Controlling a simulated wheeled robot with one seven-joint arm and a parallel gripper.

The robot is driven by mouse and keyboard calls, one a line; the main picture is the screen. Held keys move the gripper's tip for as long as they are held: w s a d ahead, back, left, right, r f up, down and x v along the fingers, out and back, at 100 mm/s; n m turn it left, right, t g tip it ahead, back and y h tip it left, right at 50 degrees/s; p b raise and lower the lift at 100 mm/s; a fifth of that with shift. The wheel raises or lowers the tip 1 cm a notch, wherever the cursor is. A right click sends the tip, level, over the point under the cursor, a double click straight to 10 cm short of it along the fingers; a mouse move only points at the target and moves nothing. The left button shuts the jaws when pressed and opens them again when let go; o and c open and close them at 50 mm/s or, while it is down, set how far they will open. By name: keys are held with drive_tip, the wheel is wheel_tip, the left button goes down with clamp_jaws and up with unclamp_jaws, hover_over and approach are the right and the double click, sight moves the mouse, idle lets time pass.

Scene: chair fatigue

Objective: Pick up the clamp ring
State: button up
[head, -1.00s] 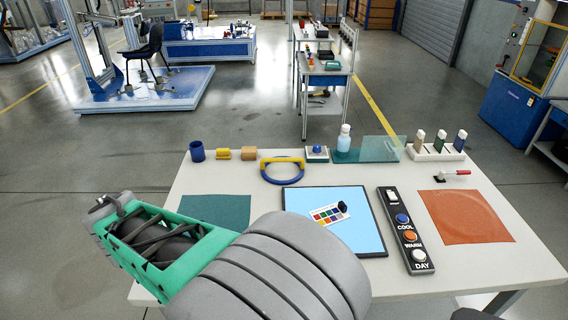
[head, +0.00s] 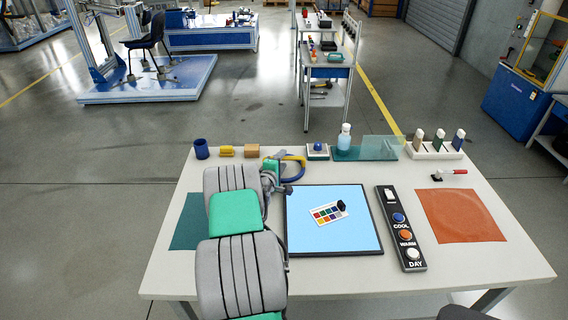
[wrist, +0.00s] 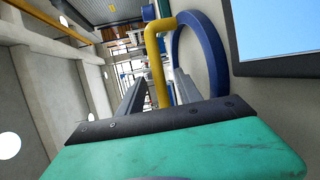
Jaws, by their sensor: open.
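The clamp ring (head: 298,172) is a blue ring with a yellow bar or handle along one side. It lies on the white table, left of the light blue panel, and my arm partly hides it in the head view. In the wrist view, the ring (wrist: 178,48) stands large ahead, with its yellow bar lined up between my fingers. My gripper (wrist: 158,92) is open and holds nothing. In the head view, my gripper (head: 276,182) is at the ring's left side; I cannot tell whether it touches.
A blue cup (head: 201,149), yellow block (head: 227,151) and wooden block (head: 252,151) stand behind left. The light blue panel (head: 350,235) lies right of my arm, with a button strip (head: 401,230) beyond. A teal mat (head: 187,225) is at left.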

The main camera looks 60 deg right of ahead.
drive_tip(key=shift+d, duration=0.3)
clamp_jaws()
idle(1.2)
